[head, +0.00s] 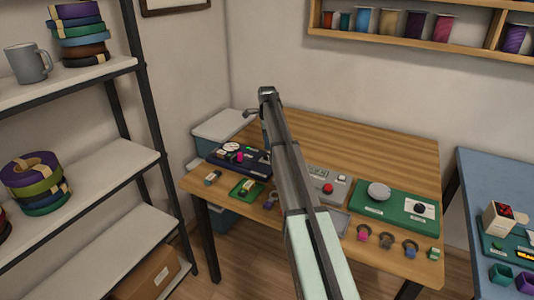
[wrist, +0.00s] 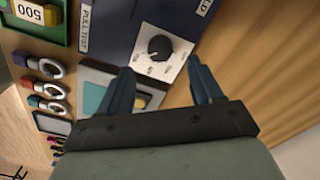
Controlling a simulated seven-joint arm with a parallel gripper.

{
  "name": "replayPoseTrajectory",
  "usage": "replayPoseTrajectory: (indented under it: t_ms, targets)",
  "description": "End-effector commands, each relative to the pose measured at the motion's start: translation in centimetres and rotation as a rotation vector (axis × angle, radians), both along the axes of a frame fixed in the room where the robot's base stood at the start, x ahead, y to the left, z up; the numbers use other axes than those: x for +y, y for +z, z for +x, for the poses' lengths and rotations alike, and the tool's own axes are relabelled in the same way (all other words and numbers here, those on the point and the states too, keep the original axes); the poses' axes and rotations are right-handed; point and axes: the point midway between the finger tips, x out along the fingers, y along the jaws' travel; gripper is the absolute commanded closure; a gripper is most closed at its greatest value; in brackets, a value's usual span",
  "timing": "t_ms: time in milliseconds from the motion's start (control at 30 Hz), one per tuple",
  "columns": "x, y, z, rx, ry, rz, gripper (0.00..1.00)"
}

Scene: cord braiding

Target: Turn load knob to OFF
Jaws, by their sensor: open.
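In the wrist view a round black knob (wrist: 160,47) sits on a white dial plate (wrist: 172,69) on a dark blue panel (wrist: 113,38) marked "PULL TEST". Small labels ring the knob, but I cannot read its setting. My gripper (wrist: 163,87) is open, with one blue-grey finger on each side of the picture and nothing between them. The knob shows beyond the gap between the fingertips and appears apart from them. In the head view part of the dark blue panel (head: 252,166) shows at the table's left; my arm covers its right side, and I cannot make out this knob there.
A grey unit with a teal screen (wrist: 93,98) lies close to the fingers. A green tray (head: 246,188) and several ringed clips line the front edge. A green board (head: 369,205) with another black knob (head: 420,208) stands at right. The table's back (head: 350,145) is clear.

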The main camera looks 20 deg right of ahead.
Motion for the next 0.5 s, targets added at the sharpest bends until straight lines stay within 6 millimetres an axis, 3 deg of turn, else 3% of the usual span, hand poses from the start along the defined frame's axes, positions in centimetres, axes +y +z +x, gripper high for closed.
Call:
replayPoseTrajectory:
  t_ms: [200, 500]
  targets:
    - [0.0, -3.6, -0.1, 0.001, 0.001, 0.0, 0.35]
    - [0.0, -6.2, 0.0, 0.0, 0.001, 0.0, 0.35]
